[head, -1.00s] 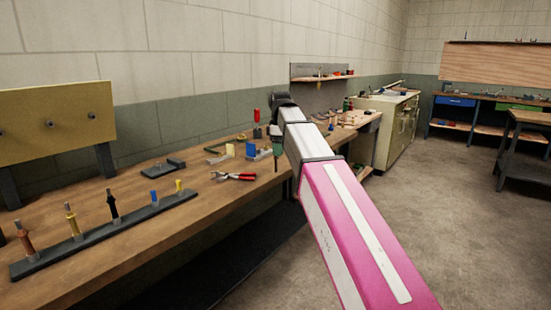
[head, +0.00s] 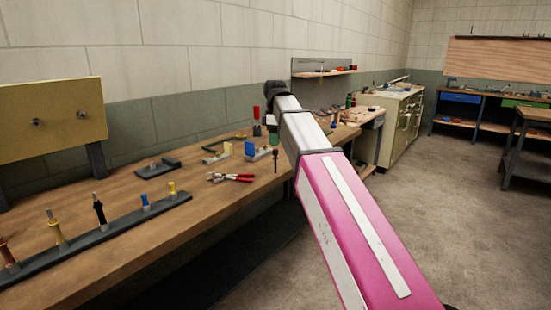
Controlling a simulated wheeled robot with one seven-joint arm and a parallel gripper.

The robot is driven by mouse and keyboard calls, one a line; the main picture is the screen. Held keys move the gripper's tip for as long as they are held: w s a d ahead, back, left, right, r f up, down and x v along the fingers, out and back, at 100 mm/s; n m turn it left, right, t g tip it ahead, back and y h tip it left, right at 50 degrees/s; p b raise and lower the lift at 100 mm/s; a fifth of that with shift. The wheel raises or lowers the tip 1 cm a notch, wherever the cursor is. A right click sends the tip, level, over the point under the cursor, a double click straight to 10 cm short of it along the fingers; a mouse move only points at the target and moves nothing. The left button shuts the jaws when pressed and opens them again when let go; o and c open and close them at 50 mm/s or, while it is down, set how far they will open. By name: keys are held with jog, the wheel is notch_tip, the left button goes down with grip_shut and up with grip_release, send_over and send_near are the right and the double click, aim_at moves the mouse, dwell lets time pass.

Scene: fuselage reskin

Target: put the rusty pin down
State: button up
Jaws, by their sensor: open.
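My gripper (head: 272,128) hangs from the far end of my pink and white arm, over the back part of the wooden workbench (head: 140,220). It is small and partly hidden by the arm, and it is open. A slim dark brown pin (head: 276,160), which looks like the rusty pin, shows upright just below and right of the gripper, near the bench's front edge. It appears apart from the jaws. I cannot tell whether its lower end touches the bench top.
Red-handled pliers (head: 230,177) lie left of the pin. A dark rail (head: 120,222) holds several coloured fasteners upright. A yellow panel (head: 50,118) stands at the left. A blue block (head: 250,149) and a red-handled tool (head: 256,113) are near the gripper. Bare wood lies between pliers and rail.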

aim_at(276, 155)
notch_tip(276, 155, down, 9)
jog(key=shift+s+r, duration=0.15)
dwell(0.4)
grip_shut()
jog(key=shift+r, duration=0.2)
